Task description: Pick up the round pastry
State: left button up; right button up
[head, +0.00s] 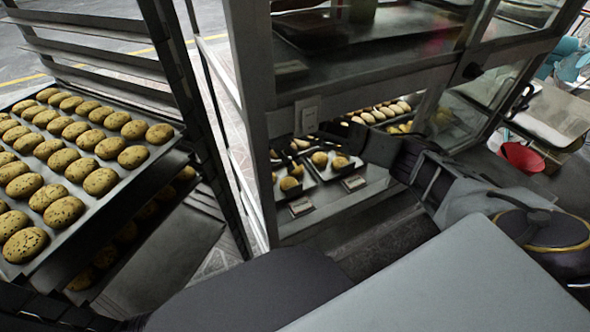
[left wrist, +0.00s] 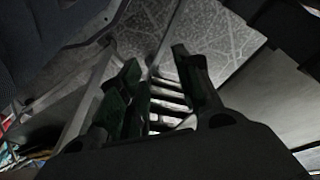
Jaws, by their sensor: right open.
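Others of this kind lie at the front left of the trays (head: 290,183). My right gripper (head: 345,138) is at the case, just above and to the right of the round pastries. It is open, dark and partly lost against the case interior; no pastry shows between its fingers. My left gripper (left wrist: 156,62) shows in the left wrist view with its fingers apart and nothing between them, above a patterned floor.
A rack at the left holds a tray (head: 150,172) of speckled round buns (head: 62,160), with more trays below. More pastries (head: 385,112) lie deeper in the case.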

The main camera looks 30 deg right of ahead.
jog(key=shift+d+f, duration=0.2)
jog(key=shift+f, duration=0.4)
pick_arm(q)
jog(key=shift+d+r+b, duration=0.1)
jog(key=shift+r+b, duration=0.2)
jog(key=shift+r, duration=0.3)
pick_arm(e)
jog(key=shift+d+f, duration=0.1)
jog(key=shift+d+f, duration=0.15)
jog(key=shift+f, duration=0.5)
jog(key=shift+b+x, duration=0.8)
jog(key=shift+x, duration=1.15)
pick_arm(q)
jog(key=r, duration=0.2)
jog(key=shift+w+d+r+t, duration=0.1)
jog(key=shift+d+r+t, duration=0.15)
jog(key=shift+r+t, duration=0.15)
pick_arm(e)
jog(key=shift+w, duration=0.1)
pick_arm(q)
jog(key=shift+f, duration=0.25)
pick_arm(e)
jog(key=shift+c, duration=0.2)
pick_arm(q)
jog(key=shift+a, duration=0.1)
pick_arm(e)
jog(key=c, duration=0.6)
